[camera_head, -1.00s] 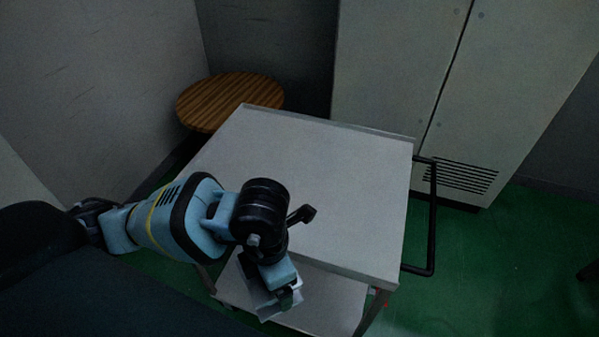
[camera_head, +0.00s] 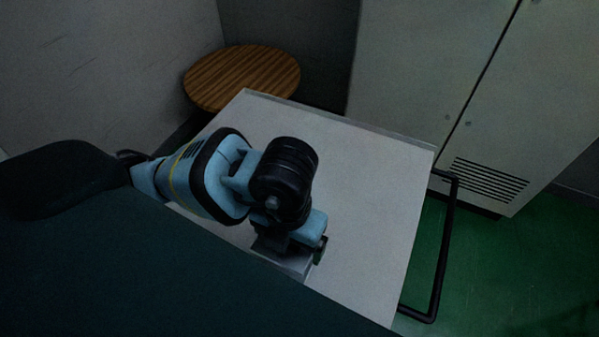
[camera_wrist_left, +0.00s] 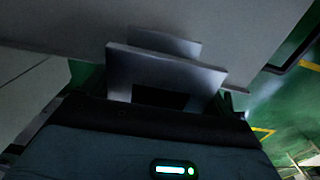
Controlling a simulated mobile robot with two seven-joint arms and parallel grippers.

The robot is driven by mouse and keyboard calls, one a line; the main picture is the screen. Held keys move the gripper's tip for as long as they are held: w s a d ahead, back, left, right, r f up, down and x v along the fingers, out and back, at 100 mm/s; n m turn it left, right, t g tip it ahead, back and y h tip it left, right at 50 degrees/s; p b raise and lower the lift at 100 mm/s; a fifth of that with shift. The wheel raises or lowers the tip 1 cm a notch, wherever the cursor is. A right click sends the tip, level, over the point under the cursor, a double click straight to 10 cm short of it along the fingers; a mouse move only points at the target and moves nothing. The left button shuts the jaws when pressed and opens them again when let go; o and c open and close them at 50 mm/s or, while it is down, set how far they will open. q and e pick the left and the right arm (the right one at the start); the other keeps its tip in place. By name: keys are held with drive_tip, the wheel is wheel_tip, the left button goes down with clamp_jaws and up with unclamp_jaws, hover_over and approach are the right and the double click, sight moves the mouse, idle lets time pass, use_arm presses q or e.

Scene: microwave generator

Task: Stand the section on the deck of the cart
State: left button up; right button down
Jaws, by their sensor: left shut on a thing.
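The section (camera_head: 287,264) is a light grey metal piece, held below my left gripper (camera_head: 306,252). My left gripper is shut on it, and the wrist hides much of the grip in the head view. The left wrist view shows the section (camera_wrist_left: 165,75) as grey plates with a dark gap between them. The cart's deck (camera_head: 365,165) is a bare, pale flat top. In the head view the section overlaps the deck's near part; I cannot tell whether it touches the deck. My right gripper is not in view.
A black push handle (camera_head: 445,240) sticks out from the cart's right side. A round wooden table (camera_head: 242,75) stands behind it at the left, and a grey cabinet (camera_head: 425,75) at the back. My dark body hides the near left. The deck's middle and far part are clear.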

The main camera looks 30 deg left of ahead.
use_arm(q)
drive_tip(key=shift+w+a, duration=0.15)
drive_tip(key=shift+w, duration=0.2)
drive_tip(key=w+a, duration=0.1)
drive_tip(key=w, duration=0.3)
drive_tip(key=w+a, duration=0.2)
drive_tip(key=w, duration=0.2)
drive_tip(key=w+a+f, duration=0.1)
drive_tip(key=w+a, duration=0.1)
drive_tip(key=w, duration=0.2)
drive_tip(key=shift+a+f, duration=0.1)
drive_tip(key=shift+a, duration=0.15)
drive_tip(key=shift+w+a, duration=0.2)
drive_tip(key=shift+w, duration=0.3)
drive_tip(key=shift+w+a, duration=0.1)
drive_tip(key=shift+w, duration=0.15)
drive_tip(key=shift+w+a+f, duration=0.1)
drive_tip(key=shift+w+f, duration=0.05)
drive_tip(key=shift+f, duration=1.7)
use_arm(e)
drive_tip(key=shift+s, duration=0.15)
use_arm(q)
drive_tip(key=shift+f, duration=0.15)
drive_tip(key=o, duration=0.9)
drive_tip(key=shift+o, duration=1.1)
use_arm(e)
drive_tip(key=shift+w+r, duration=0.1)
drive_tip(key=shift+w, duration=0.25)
